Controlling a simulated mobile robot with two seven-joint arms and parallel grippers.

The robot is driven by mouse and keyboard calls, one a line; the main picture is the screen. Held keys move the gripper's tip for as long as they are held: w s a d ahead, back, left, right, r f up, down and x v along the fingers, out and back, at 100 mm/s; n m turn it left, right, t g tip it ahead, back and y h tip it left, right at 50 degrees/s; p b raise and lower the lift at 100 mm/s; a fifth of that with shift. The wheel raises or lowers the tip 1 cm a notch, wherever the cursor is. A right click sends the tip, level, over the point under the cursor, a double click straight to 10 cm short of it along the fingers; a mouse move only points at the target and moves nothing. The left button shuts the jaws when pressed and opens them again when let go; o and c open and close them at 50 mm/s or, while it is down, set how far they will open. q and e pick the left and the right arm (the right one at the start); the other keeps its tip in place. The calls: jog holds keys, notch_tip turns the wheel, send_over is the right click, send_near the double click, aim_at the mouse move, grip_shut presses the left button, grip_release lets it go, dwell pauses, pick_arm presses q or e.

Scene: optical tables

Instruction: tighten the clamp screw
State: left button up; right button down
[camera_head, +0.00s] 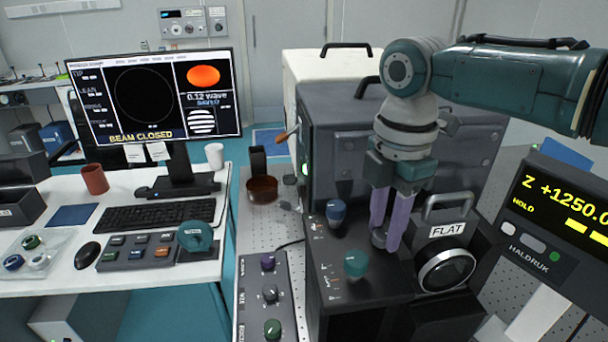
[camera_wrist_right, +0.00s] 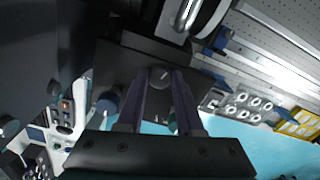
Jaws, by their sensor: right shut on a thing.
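The clamp screw (camera_head: 378,238) shows as a small grey knob on top of the black mount, low between the purple fingers of my right gripper (camera_head: 388,241). My right gripper points down and is shut on the clamp screw. In the right wrist view the grey screw head (camera_wrist_right: 161,77) shows between the two finger ends (camera_wrist_right: 161,78). The fingers partly cover the screw in the head view. The block labelled FLAT (camera_head: 448,231), with a grey handle and a round glass face, stands just right of the fingers. My left gripper is not in view.
A blue knob (camera_head: 336,211) and a teal knob (camera_head: 356,263) stand on the black mount left of the screw. A large dark housing (camera_head: 335,130) rises behind. A readout (camera_head: 560,215) showing Z +1250.0 and HOLD is at right. The monitor (camera_head: 155,98) reads BEAM CLOSED.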

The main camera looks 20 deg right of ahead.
aim_at(384, 232)
jog(key=shift+n, duration=0.8)
jog(key=c, duration=0.5)
grip_release()
jog(key=shift+c, duration=0.2)
notch_tip(384, 232, up, 10)
jog(key=b, duration=0.1)
